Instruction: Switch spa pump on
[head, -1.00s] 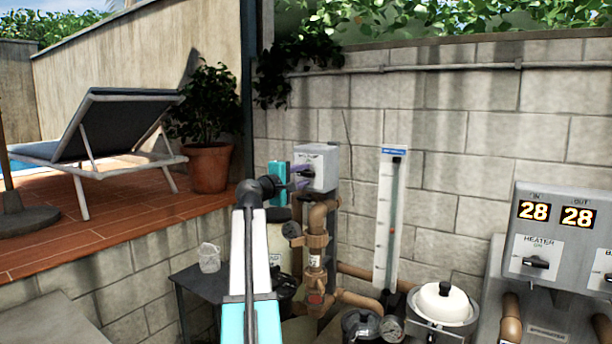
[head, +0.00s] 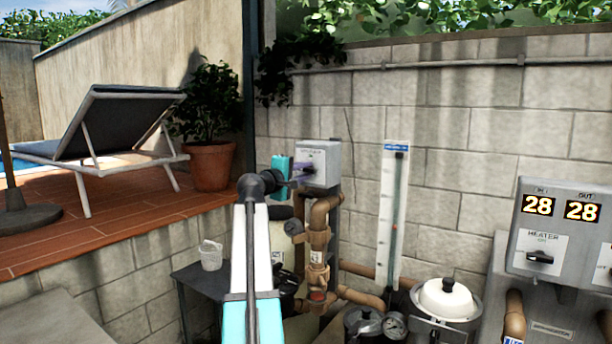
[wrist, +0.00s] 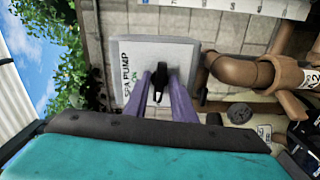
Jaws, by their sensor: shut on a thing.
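The spa pump switch box (head: 329,152) is a light grey box on a post against the block wall in the head view. In the wrist view the box (wrist: 178,58) has a "SPA PUMP" label with "ON" beside it, and a black knob (wrist: 159,78) on its face. My gripper (wrist: 161,88) has purple fingers, one on each side of the knob, and is shut on it. In the head view my gripper (head: 301,172) reaches the front of the box from the left. The contact faces of the fingers are partly hidden.
Brown pipes (head: 319,240) run just below and right of the box. A white flow gauge (head: 392,215) hangs on the wall. A heater panel (head: 560,235) stands at the right. A white bucket (head: 211,255) sits on a dark table below left.

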